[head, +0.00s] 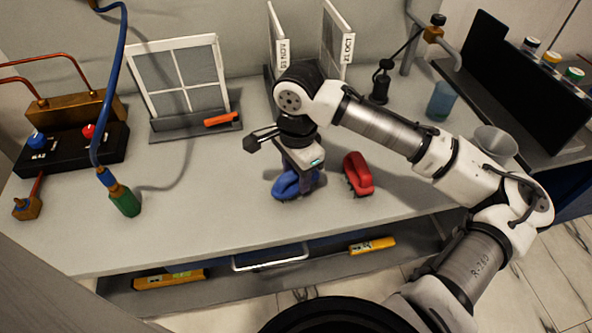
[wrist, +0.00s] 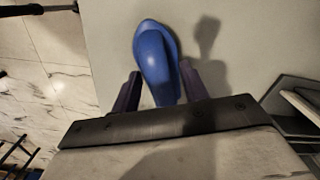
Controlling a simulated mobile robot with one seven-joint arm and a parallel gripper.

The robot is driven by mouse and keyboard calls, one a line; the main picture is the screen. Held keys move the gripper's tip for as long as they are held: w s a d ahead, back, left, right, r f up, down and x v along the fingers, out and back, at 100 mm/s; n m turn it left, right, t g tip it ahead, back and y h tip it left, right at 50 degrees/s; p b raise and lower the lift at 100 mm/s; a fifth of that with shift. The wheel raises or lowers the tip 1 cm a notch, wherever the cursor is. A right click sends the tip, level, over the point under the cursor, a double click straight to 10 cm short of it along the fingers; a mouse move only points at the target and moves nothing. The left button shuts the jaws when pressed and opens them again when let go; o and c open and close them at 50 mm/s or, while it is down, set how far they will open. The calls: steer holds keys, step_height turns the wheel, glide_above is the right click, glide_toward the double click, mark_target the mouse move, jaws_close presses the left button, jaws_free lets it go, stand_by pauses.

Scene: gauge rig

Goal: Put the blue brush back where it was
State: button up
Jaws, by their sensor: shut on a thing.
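The blue brush (head: 285,184) is at my gripper (head: 301,186), low over the front middle of the grey bench top. In the wrist view the blue brush (wrist: 155,58) lies lengthwise between the two dark fingers of my gripper (wrist: 160,88), which are shut on it. Its bristles are mostly hidden. I cannot tell whether it touches the bench. A red brush (head: 358,174) stands on the bench just to the right, apart from my gripper.
Behind left stands a framed window panel (head: 182,80) with an orange-handled tool (head: 221,119) on its base. A blue hose with a green end (head: 125,201) hangs at left. A blue cup (head: 441,101) stands at right.

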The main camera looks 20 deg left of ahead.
steer(key=shift+f, duration=0.1)
steer(key=o, duration=1)
step_height(320, 180, up, 12)
steer(key=shift+w+d+r+b, duration=0.1)
steer(key=shift+r+b, duration=0.05)
steer(key=shift+b, duration=0.2)
